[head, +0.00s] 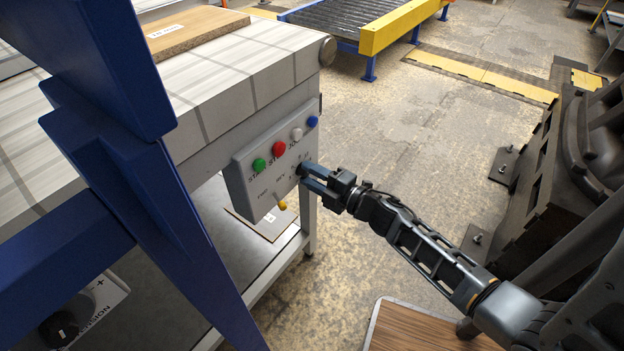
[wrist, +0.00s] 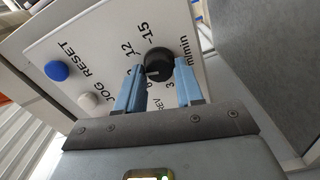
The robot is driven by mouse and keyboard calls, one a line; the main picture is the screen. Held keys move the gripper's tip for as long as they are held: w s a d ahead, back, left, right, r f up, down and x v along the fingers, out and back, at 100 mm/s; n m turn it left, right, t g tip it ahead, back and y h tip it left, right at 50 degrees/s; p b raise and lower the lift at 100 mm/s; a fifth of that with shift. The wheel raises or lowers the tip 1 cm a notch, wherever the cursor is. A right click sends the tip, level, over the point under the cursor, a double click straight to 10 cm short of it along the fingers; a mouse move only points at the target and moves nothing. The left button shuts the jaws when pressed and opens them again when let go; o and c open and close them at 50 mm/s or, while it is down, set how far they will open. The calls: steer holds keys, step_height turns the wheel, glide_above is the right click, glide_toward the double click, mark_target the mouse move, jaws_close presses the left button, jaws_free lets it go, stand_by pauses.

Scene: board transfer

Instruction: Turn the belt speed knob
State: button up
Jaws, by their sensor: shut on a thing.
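The belt speed knob is a round black dial (wrist: 160,60) on a pale control panel (head: 243,178), which hangs on the side of the belt table. In the wrist view its ring of numbers includes 15, 12 and 3, with "m/min" beside it. A short white mark shows on the knob's near side; the number it points to is partly hidden by my fingers. My gripper (wrist: 160,83) has its two blue fingers shut on the knob, one on each side. In the head view my gripper (head: 305,174) reaches the panel from the right and mostly hides the knob.
Green (head: 259,165), red (head: 279,149), white (head: 297,134) and blue (head: 312,122) buttons and a yellow-tipped lever (head: 282,205) share the panel. A board (head: 200,27) lies on the belt. Blue frame posts (head: 150,190) stand left. Another black knob (head: 62,329) is at lower left.

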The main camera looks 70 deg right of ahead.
steer(key=shift+f+n+b, duration=0.1)
steer(key=shift+n+b, duration=0.35)
steer(key=shift+n, duration=0.55)
steer(key=o, duration=1)
steer(key=shift+v, duration=3.9)
steer(key=shift+a, duration=0.1)
